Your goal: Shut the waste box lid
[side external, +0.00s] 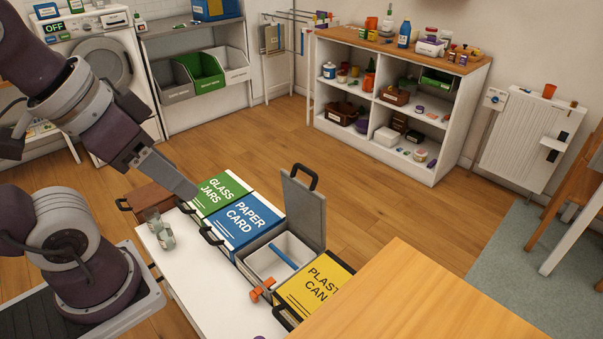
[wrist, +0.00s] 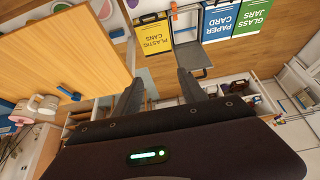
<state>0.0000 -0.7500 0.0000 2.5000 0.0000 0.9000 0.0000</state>
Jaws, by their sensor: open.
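The open waste box (side external: 252,263) stands in a row of bins, between the blue PAPER CARD bin and the yellow bin. Its grey lid (side external: 304,210) stands upright at the box's far side, with a black handle (side external: 304,174) on top. The lid also shows in the wrist view (wrist: 195,60). A blue stick-like thing (side external: 283,256) is in the box opening. My gripper (side external: 192,190) is above the bins, left of the lid in the side view. In the wrist view, its two fingers (wrist: 160,75) are apart with nothing held between them.
The green GLASS JARS bin (side external: 217,193), blue PAPER CARD bin (side external: 238,220) and yellow PLASTIC CANS bin (side external: 318,284) have closed lids. An orange object (side external: 262,290) sits near the box's front. Glass jars (side external: 161,229) stand on the white surface. A wooden top (side external: 425,300) is at right.

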